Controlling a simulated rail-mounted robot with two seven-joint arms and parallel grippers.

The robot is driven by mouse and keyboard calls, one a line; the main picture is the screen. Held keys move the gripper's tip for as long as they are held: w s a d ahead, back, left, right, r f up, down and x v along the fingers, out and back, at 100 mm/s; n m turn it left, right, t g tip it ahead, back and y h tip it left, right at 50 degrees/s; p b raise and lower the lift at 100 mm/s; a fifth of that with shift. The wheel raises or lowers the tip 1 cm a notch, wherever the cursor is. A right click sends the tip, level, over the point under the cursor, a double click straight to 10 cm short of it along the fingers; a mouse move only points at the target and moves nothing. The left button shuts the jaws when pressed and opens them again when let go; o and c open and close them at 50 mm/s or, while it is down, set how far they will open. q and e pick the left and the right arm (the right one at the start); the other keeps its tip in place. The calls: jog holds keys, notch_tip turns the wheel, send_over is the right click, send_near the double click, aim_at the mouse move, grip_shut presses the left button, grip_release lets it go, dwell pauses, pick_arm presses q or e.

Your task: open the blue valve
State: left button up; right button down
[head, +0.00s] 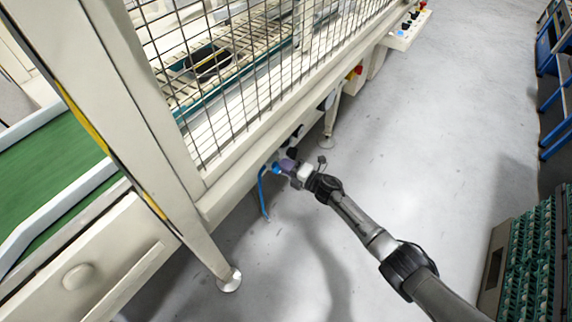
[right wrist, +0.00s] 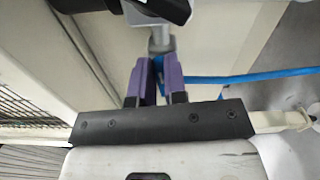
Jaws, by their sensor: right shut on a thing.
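The blue valve (head: 276,168) sits under the lower beam of the caged machine, with a blue hose (head: 263,195) hanging beside it. My right gripper (head: 283,167) reaches it from the lower right, its purple fingers at the valve. In the right wrist view, the purple fingers (right wrist: 154,68) are shut on the blue valve (right wrist: 158,65), of which only a small blue part shows between them. A grey metal fitting (right wrist: 160,38) stands just beyond the fingertips. The blue hose (right wrist: 250,75) runs off to the right. The fingers hide most of the handle, so its angle cannot be told. My left gripper is not in view.
The machine's beam (head: 250,145) and wire mesh (head: 245,70) rise close beside the gripper. A machine leg with a round foot (head: 229,281) stands lower left. The grey floor (head: 430,130) between is clear.

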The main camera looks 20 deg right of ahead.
jog(key=shift+f+m, duration=0.1)
jog(key=shift+m, duration=0.6)
jog(key=c, duration=1.2)
grip_release()
jog(key=shift+o, duration=0.2)
jog(key=shift+s+d, duration=0.1)
jog(key=p+v, duration=0.6)
jog(key=v, duration=0.7)
jog(key=shift+s, duration=0.3)
jog(key=shift+d, duration=0.1)
